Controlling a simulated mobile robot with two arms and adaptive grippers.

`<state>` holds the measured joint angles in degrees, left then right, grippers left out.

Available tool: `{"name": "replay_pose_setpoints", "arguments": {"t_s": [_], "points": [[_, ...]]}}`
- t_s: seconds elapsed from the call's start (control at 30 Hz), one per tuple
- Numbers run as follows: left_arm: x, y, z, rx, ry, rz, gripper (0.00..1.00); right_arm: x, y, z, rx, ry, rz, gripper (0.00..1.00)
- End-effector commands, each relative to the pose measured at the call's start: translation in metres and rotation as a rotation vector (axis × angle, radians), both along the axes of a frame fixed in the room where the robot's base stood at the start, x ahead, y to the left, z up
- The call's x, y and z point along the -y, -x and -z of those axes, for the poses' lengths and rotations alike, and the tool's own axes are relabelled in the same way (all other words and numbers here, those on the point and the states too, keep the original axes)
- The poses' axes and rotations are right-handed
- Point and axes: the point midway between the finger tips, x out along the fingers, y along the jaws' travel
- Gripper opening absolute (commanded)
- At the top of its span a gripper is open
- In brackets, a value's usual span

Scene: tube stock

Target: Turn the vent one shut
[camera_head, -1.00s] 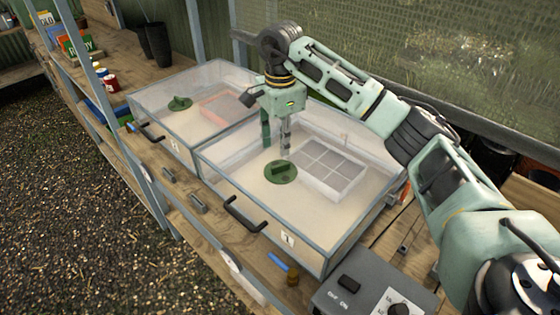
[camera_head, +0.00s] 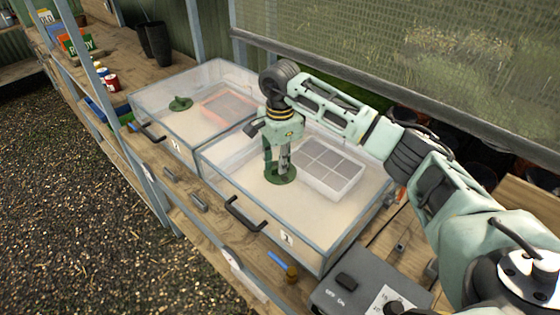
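The vent (camera_head: 289,180) of box 1 is a green round disc on the clear lid of the nearer propagator box (camera_head: 330,229), which has a "1" label on its front. My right gripper (camera_head: 277,172) points straight down over this vent. Its two fingers stand apart, with their tips down at the disc. The vent's raised grip bar is hidden by the fingers, so whether they touch it cannot be seen. My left gripper is not in view.
A second clear box (camera_head: 160,107) with its own green vent (camera_head: 181,103) stands to the left. A grey control box (camera_head: 350,290) and a blue-handled tool (camera_head: 283,265) are at the front of the bench. Pots and cans stand farther back on the left.

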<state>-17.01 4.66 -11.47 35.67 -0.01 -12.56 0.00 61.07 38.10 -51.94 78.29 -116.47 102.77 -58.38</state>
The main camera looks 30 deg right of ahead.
Motion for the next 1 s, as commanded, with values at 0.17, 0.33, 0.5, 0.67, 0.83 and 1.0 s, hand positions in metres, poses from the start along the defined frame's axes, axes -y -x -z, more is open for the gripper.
{"name": "replay_pose_setpoints", "arguments": {"t_s": [0.17, 0.33, 0.5, 0.67, 0.83, 1.0], "points": [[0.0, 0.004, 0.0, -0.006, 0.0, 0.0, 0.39, 0.0, 0.0, 0.0, 0.0, 0.0, 0.0, 0.0], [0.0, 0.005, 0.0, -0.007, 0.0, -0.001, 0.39, 0.0, 0.0, 0.0, 0.0, 0.0, 0.0, 0.0], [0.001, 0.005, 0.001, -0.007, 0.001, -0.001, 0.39, 0.0, 0.0, 0.0, 0.001, 0.0, 0.011, 0.0], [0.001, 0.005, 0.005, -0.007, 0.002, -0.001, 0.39, 0.0, 0.0, 0.0, 0.001, 0.0, 0.059, 0.0], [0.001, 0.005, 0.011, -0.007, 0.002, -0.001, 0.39, 0.0, 0.0, 0.001, 0.002, 0.0, 0.16, 0.0], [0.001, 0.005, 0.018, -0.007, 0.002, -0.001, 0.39, 0.0, 0.0, 0.002, 0.002, 0.001, 0.308, 0.0]]}}
